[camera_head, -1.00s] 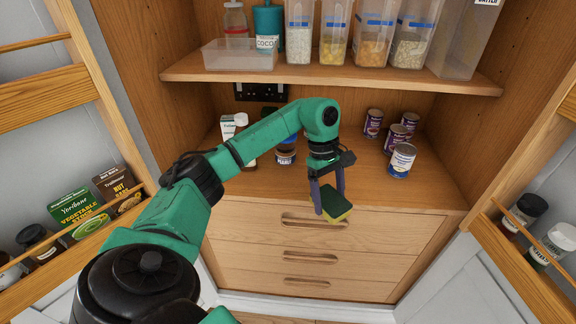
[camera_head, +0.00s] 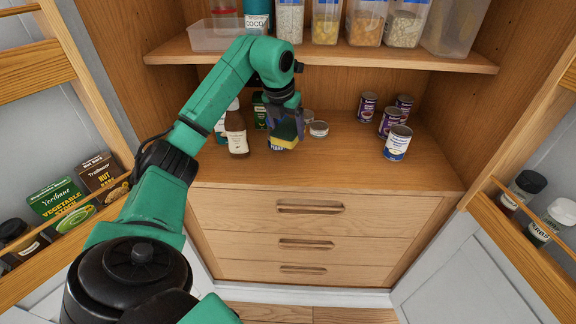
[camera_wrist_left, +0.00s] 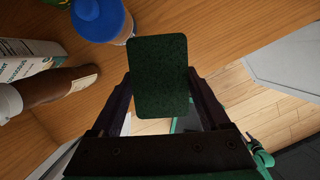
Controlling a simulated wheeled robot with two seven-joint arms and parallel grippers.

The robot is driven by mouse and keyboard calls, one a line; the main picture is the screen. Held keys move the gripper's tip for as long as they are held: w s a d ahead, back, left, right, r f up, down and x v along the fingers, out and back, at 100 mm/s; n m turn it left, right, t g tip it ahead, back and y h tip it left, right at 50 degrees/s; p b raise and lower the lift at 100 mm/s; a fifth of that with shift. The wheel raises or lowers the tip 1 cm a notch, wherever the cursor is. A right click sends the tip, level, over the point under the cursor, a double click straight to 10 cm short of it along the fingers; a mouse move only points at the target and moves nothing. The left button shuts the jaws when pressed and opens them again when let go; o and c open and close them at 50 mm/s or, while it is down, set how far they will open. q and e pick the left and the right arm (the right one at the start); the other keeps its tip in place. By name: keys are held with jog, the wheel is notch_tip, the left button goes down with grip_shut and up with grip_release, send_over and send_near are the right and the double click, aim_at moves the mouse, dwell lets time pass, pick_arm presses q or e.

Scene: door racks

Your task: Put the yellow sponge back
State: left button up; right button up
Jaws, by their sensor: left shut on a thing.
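The yellow sponge (camera_head: 285,134) has a dark green scouring side. My left gripper (camera_head: 284,118) is shut on it and holds it above the front part of the cupboard's worktop (camera_head: 330,165), in front of a jar. In the left wrist view the sponge's green face (camera_wrist_left: 160,78) shows between the two fingers, and a blue-lidded jar (camera_wrist_left: 100,18) is close beyond it. I cannot tell whether the sponge touches the jar. My right gripper is not in view.
A brown sauce bottle (camera_head: 236,132) stands just left of the sponge. A low tin (camera_head: 319,129) is to its right, and several cans (camera_head: 397,142) stand further right. A shelf (camera_head: 330,57) with containers is above. The worktop between the low tin and the cans is clear.

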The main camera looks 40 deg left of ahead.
aim_at(281, 136)
pick_arm(q)
notch_tip(281, 136, down, 12)
jog(key=shift+r+p, duration=0.15)
jog(key=shift+p, duration=0.8)
jog(key=shift+f, duration=0.45)
jog(key=o, duration=1.2)
jog(key=shift+c, duration=0.2)
jog(key=shift+r, duration=0.3)
jog(key=shift+s+r, duration=0.1)
jog(key=shift+r, duration=0.25)
jog(key=b+v, duration=0.2)
jog(key=v, duration=0.9)
jog(key=shift+s+r, duration=0.1)
jog(key=shift+s, duration=0.05)
